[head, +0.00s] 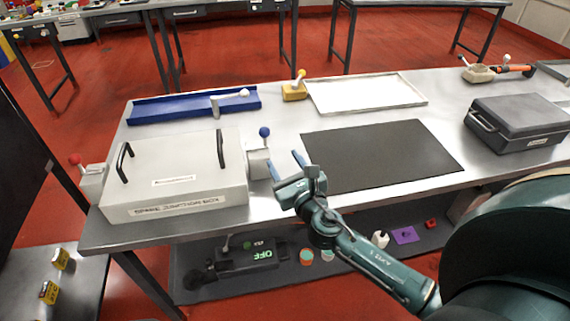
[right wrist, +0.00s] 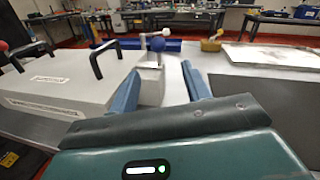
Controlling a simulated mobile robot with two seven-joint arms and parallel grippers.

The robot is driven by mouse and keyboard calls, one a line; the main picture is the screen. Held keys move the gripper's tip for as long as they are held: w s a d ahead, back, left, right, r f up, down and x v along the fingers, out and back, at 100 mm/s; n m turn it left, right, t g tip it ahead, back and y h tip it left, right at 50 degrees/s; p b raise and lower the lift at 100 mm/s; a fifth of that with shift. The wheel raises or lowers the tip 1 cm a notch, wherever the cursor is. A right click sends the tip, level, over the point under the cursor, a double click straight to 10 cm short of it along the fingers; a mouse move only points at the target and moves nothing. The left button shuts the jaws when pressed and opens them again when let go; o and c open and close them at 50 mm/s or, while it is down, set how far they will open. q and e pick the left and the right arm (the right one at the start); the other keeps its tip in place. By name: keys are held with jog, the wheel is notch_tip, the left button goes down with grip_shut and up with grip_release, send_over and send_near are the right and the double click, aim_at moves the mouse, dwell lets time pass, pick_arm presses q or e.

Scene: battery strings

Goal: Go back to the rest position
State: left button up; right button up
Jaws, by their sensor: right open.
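My right gripper (head: 286,167) is open and empty over the metal table, between the grey-white box and the black mat. In the right wrist view its two blue fingers (right wrist: 163,88) stand apart. A small white block with a blue ball-topped lever (head: 264,133) stands just beyond the fingers; it also shows between them in the right wrist view (right wrist: 157,44). I cannot tell any contact between the fingers and the block. My left gripper is not in view.
The grey-white box (head: 177,170) with two black handles is at left. The black mat (head: 381,155), white tray (head: 366,94), blue rail (head: 194,105) and dark case (head: 517,121) lie on the table (head: 275,208). A lower shelf holds a device reading OFF (head: 246,257).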

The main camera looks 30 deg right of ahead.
dwell(0.3)
jog(key=s+f+m, duration=0.1)
jog(key=m, duration=0.1)
jog(key=s+a+f+m+g, duration=0.1)
jog(key=f+m, duration=0.1)
jog(key=s+a+f+m+g, duration=0.1)
jog(key=s+f+m, duration=0.1)
jog(key=shift+m+y, duration=0.3)
jog(key=shift+m, duration=0.1)
jog(key=s+a+f+m+g+y, duration=0.2)
jog(key=s+a+f+m, duration=0.2)
jog(key=s+m, duration=0.4)
jog(key=s+a+f+m+g+y, duration=0.1)
jog(key=s+a+f+m+g, duration=0.2)
jog(key=s+m, duration=0.6)
notch_tip(320, 180, down, 2)
jog(key=a+m, duration=0.1)
jog(key=m, duration=0.9)
jog(key=shift+s+a+f+m+y, duration=0.2)
jog(key=shift+a+m+y, duration=0.1)
jog(key=shift+m+y, duration=0.1)
